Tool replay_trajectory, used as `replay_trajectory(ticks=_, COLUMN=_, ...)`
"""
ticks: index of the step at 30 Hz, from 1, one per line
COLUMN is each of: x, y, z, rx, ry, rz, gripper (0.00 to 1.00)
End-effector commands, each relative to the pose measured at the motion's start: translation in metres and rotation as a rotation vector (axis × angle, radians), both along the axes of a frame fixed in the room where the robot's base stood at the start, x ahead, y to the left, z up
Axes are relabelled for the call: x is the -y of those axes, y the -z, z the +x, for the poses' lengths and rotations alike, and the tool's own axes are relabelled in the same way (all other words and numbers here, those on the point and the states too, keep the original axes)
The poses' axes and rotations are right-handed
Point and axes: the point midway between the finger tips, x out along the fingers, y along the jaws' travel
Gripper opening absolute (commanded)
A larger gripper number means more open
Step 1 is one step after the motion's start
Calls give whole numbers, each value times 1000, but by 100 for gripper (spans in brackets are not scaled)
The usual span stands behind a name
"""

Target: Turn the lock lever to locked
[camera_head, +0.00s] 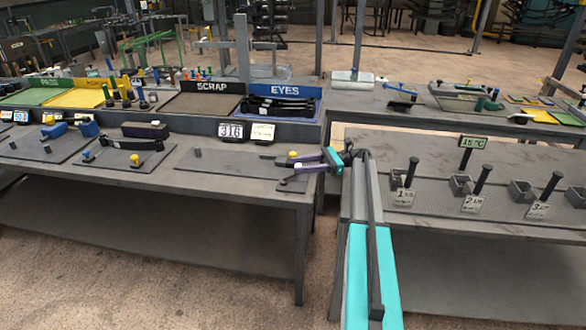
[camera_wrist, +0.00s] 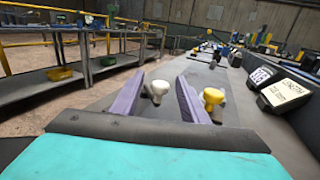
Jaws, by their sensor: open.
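My gripper (camera_head: 308,166) reaches left over the right end of a dark plate (camera_head: 235,166) on the left bench. Its purple fingers are apart in the wrist view (camera_wrist: 160,82). A pale knob (camera_wrist: 158,88) shows between the fingers, with visible room on both sides. A yellow knob (camera_wrist: 212,97) stands outside the right finger; it also shows in the head view (camera_head: 293,154). A dark bar (camera_head: 290,184) lies below the fingers. I cannot tell which of these parts is the lock lever, or its setting, as the gripper hides part of the fixture.
A display reading 316 (camera_head: 231,131) and a label card (camera_head: 263,132) stand behind the plate. A short post (camera_head: 197,153) rises at its left. A gap separates the benches.

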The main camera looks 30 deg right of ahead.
Motion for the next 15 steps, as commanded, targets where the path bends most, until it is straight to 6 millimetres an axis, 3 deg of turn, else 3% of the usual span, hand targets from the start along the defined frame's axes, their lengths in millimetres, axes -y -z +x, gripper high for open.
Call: replay_trajectory(ticks=15, x=20, y=-3, z=-5, rx=-2, ry=4, rz=-2, gripper=40)
